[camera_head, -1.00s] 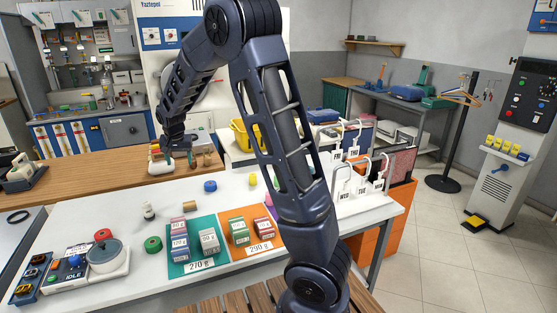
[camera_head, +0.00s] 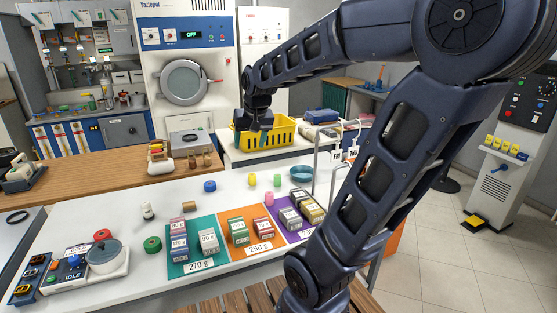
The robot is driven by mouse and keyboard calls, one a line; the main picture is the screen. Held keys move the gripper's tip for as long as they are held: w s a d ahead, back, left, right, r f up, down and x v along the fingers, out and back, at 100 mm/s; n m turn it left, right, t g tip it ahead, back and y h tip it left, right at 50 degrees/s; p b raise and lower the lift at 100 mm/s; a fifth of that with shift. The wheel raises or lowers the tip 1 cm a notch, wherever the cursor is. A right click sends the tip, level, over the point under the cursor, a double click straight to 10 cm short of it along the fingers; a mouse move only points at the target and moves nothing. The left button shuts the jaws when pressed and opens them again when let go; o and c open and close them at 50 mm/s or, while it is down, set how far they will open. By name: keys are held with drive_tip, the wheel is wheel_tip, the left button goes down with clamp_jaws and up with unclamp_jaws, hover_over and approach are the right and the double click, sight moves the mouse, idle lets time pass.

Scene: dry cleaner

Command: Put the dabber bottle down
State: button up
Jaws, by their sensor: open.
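My gripper (camera_head: 258,132) hangs over the yellow crate (camera_head: 283,134), fingers down. It is open, and I see nothing held between the fingers. The inside of the crate is partly hidden.
The white table (camera_head: 120,250) holds teal (camera_head: 181,256), orange (camera_head: 262,253) and purple mats with small boxes. A blue-green bowl (camera_head: 301,173) and a white wire rack are at its right. My arm hides much of the right side.

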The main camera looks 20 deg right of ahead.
drive_tip(key=s+d+f, duration=0.1)
drive_tip(key=s+d, duration=0.3)
drive_tip(key=s, duration=0.9)
drive_tip(key=shift+f+n+t+h, duration=0.15)
drive_tip(key=shift+n+t+h, duration=0.25)
